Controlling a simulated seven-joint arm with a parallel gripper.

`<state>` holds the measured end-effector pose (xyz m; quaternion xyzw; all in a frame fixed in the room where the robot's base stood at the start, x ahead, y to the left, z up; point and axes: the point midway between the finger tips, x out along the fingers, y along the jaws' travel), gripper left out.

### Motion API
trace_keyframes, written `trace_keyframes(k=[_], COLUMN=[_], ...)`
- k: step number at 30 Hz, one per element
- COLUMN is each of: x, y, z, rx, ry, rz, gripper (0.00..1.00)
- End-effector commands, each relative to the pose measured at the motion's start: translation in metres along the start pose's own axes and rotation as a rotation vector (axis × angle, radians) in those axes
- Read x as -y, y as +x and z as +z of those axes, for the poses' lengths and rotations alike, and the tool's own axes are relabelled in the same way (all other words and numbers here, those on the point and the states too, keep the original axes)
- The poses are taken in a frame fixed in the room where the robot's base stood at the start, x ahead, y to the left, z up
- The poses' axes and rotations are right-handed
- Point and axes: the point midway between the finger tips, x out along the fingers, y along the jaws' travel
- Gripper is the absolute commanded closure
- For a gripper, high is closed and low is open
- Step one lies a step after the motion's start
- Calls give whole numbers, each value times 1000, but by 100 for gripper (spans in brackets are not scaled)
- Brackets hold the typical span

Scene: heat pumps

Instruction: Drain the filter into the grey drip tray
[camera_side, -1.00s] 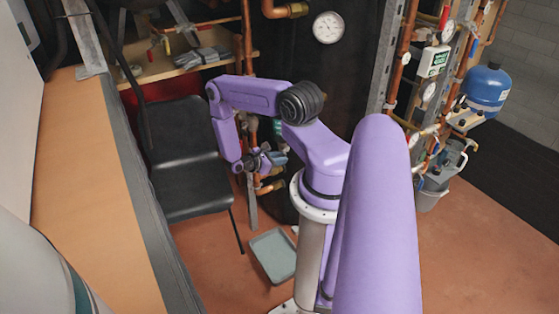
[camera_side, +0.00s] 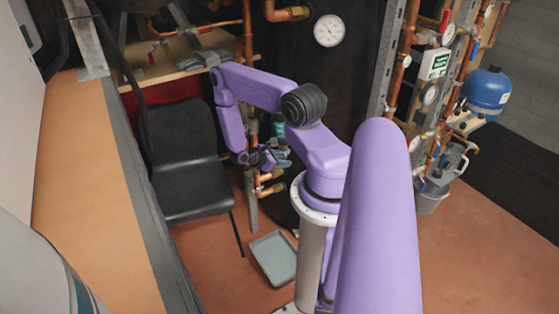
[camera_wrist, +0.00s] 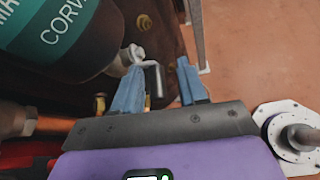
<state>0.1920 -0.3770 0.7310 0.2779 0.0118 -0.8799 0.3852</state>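The grey drip tray (camera_side: 275,256) lies on the floor below my gripper, left of my base column. It looks empty. In the wrist view, a dark cylinder with a teal label (camera_wrist: 62,30), apparently the filter, fills the upper left. A bent metal lever (camera_wrist: 152,68) sticks out from a fitting beside it. My gripper (camera_wrist: 160,65) is open, with its blue-grey fingers on either side of the lever; I cannot tell if they touch it. In the side view my gripper (camera_side: 268,158) is among the copper pipes, and my arm hides most of the filter.
A black chair (camera_side: 187,155) stands close left of my gripper. Copper pipes with brass fittings (camera_side: 270,182) run behind and below it. A wooden shelf (camera_side: 180,65) is at the back. A white flange (camera_wrist: 290,130) shows at right in the wrist view.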

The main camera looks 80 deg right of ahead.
Motion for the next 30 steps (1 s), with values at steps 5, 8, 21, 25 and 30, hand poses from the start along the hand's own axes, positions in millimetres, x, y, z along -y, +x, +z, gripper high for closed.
trace_keyframes(k=[5,8,21,25,30], x=[-1,-2,-4,-3,-3], y=[0,0,-42,-70,-106], z=[-1,-2,-3,-3,-2], rx=[-4,-6,-9,-10,-9], ry=[0,-1,-4,-3,-2], rz=[1,4,13,12,11], gripper=[57,57,57,57,57])
